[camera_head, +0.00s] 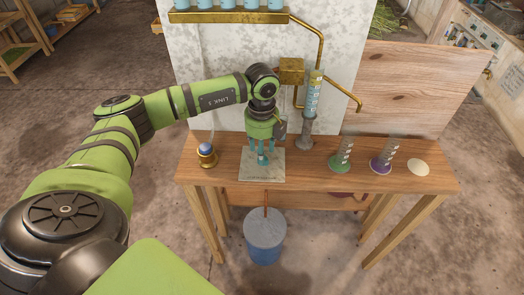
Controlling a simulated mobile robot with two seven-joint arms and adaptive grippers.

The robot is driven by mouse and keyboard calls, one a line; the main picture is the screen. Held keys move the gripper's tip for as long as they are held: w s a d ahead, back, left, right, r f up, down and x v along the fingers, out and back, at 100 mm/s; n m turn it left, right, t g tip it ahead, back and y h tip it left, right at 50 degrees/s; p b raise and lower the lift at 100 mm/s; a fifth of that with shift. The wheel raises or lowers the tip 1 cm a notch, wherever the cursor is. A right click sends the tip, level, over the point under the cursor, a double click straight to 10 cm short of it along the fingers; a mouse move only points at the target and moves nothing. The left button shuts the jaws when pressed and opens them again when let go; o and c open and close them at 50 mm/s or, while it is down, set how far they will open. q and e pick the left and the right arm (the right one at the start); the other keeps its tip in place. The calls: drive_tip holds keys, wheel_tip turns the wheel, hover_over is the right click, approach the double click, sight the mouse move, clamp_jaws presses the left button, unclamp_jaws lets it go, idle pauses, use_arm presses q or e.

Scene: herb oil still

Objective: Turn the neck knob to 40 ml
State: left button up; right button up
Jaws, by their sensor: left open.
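My left gripper (262,161) points down over a pale square slab (250,173) on the wooden table, close above or touching it; I cannot tell which. Its teal fingers are apart, and I see nothing clearly held between them. A graduated clear tube (314,92) with blue marks stands upright on a grey foot, right of the gripper. A brass box (291,71) with brass pipes is fixed to its left. I cannot make out for certain which part is the neck knob, nor read its setting; my arm and gripper may hide it. My right gripper is out of view.
A brass holder with a blue ball (206,153) stands at the table's left. A green-based cylinder (342,156), a purple-based cylinder (383,158) and a cream disc (418,168) are at the right. A lidded blue bucket (265,240) stands in front. A brass shelf (230,16) holds several blue vessels.

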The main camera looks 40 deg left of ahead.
use_arm(q)
drive_tip(key=shift+f, duration=1.1)
clamp_jaws()
drive_tip(key=shift+m, duration=0.4)
drive_tip(key=m+b, duration=0.1)
drive_tip(key=m, duration=0.1)
drive_tip(key=shift+f+m+b, duration=0.1)
drive_tip(key=shift+m+b, duration=0.2)
drive_tip(key=shift+a+m+b, duration=0.15)
drive_tip(key=shift+m+b, duration=0.8)
drive_tip(key=shift+m, duration=1.25)
unclamp_jaws()
